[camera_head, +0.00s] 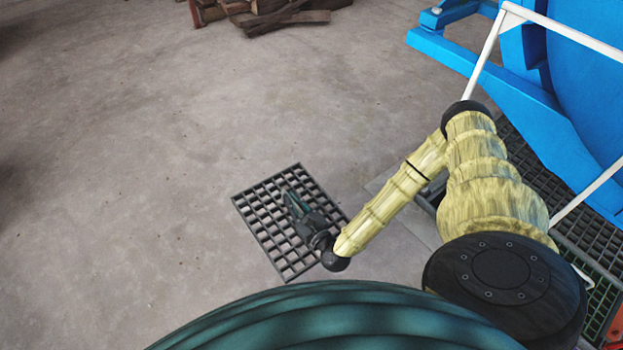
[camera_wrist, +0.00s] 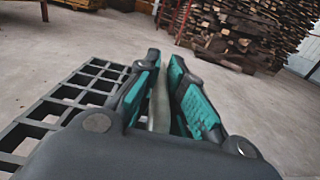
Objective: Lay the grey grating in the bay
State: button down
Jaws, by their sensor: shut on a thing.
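The grey grating (camera_head: 268,222) is a square open-mesh panel in the head view, left of my arm and over the concrete floor. My gripper (camera_head: 292,202) lies over its middle. In the wrist view the grating (camera_wrist: 62,107) extends to the left of the fingers. My gripper (camera_wrist: 165,95) is shut on a grey bar between its teal pads, which appears to be part of the grating. I cannot tell how high the grating is above the floor. The bay is not clearly identifiable; my arm hides part of the area to the right.
A blue machine (camera_head: 560,95) with a white rail (camera_head: 485,55) stands at the right. Dark floor grating (camera_head: 535,165) lies beneath it. Timber (camera_head: 275,15) is piled at the back, with a larger wood stack (camera_wrist: 245,30) in the wrist view. Concrete at left is clear.

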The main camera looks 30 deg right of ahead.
jog(key=s+d+f+b, duration=0.1)
jog(key=d+f+b, duration=0.2)
jog(key=f+b, duration=0.3)
jog(key=s+d+f+b, duration=0.1)
jog(key=d+f+b, duration=0.2)
jog(key=f, duration=1)
jog(key=b, duration=0.3)
jog(key=shift+d+n+y, duration=0.15)
jog(key=shift+n+y, duration=0.15)
jog(key=shift+b, duration=0.3)
jog(key=w+d+f+b, duration=0.2)
jog(key=w+d+b, duration=0.2)
jog(key=w, duration=0.2)
jog(key=w+d+f+b, duration=0.2)
jog(key=w+d+b, duration=0.2)
jog(key=w, duration=0.3)
jog(key=shift+w+d+f, duration=0.15)
jog(key=shift+w+f, duration=0.1)
jog(key=shift+f, duration=0.05)
jog(key=shift+b, duration=0.3)
jog(key=c, duration=1.6)
grip_release()
jog(key=shift+f, duration=0.15)
jog(key=shift+o, duration=0.2)
jog(key=shift+f+b, duration=0.15)
jog(key=shift+b, duration=0.15)
